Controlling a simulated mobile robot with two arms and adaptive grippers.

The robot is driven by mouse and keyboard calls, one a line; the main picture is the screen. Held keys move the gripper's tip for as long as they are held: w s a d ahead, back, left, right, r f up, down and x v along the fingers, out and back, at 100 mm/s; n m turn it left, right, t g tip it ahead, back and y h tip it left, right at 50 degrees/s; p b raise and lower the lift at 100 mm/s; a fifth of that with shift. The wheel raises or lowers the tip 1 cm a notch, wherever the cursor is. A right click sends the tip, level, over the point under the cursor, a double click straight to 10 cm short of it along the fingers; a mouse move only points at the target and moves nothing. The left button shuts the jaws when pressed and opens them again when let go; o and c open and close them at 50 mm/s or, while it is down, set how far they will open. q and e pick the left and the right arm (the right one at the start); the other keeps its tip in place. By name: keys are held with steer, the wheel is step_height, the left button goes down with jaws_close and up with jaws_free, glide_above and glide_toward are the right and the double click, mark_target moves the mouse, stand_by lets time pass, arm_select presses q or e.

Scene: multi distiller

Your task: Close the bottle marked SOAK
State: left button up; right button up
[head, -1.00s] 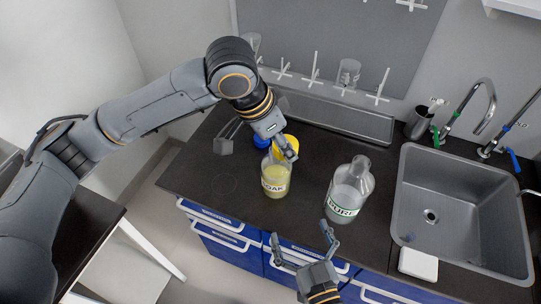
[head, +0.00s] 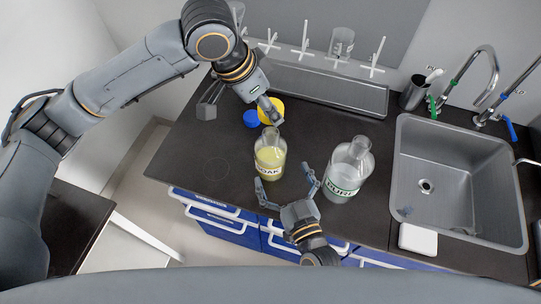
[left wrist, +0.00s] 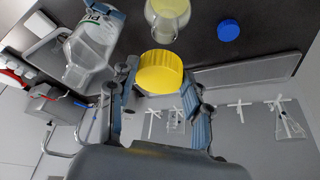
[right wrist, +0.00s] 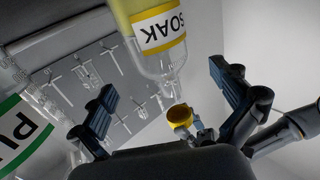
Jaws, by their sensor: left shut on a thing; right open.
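The SOAK bottle (head: 269,160) stands upright on the dark counter with pale yellow liquid in it, its neck uncovered. Its label shows upside down in the right wrist view (right wrist: 160,32). My left gripper (head: 270,106) is shut on a yellow cap (left wrist: 160,70), held behind the bottle's neck in the head view. My right gripper (head: 284,178) is open, its fingers at the near side of the SOAK bottle. In the right wrist view the bottle shows between and beyond the fingers; I cannot tell whether they touch it.
The PURE bottle (head: 347,170) stands close to the right of my right gripper. A blue cap (head: 251,118) lies on the counter left of the yellow one. A sink (head: 455,150) is at the right. A long grey tray (head: 320,88) runs along the back.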

mark_target(272, 151)
steer(key=x, duration=0.7)
arm_select(q)
steer(key=shift+s, duration=0.1)
arm_select(e)
steer(key=c, duration=1.7)
arm_select(q)
steer(key=shift+f, duration=2.45)
arm_select(e)
steer(key=shift+o, duration=0.2)
arm_select(q)
steer(key=shift+f, duration=0.9)
steer(key=shift+f, duration=0.5)
